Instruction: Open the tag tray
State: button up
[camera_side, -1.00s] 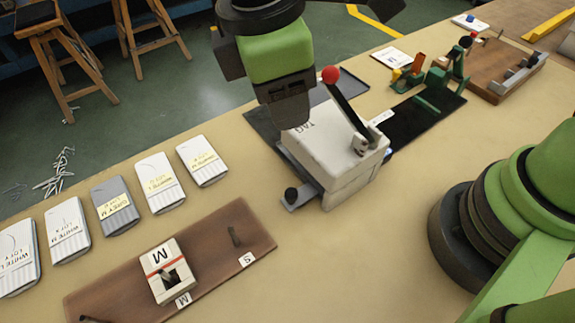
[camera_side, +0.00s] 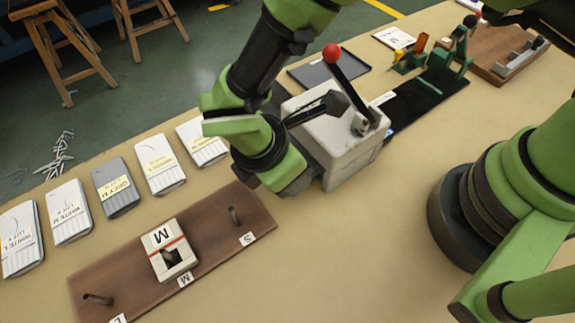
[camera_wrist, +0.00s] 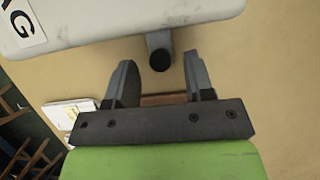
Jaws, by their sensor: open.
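The white tag machine (camera_side: 345,150) stands on the tan table in the side view, with a lever (camera_side: 350,78) topped by a red ball. The tag tray's black knob (camera_wrist: 160,60) on a short grey bar (camera_wrist: 158,39) shows in the wrist view, lined up with the gap between my fingertips. My gripper (camera_wrist: 159,72) is open, with nothing held between its fingers. In the side view my wrist covers the knob and the machine's lower left corner; the fingers are hidden there.
A brown board (camera_side: 215,222) with a white M block (camera_side: 168,250) lies front left of the machine. Several packaged socks (camera_side: 118,187) line the table's left edge. A dark tray (camera_side: 318,71) and dark mat (camera_side: 412,112) lie behind. The table's front middle is clear.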

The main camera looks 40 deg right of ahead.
jog(key=shift+d+f, duration=0.15)
jog(key=shift+f, duration=0.15)
grip_shut()
jog(key=shift+w, duration=5.45)
grip_release()
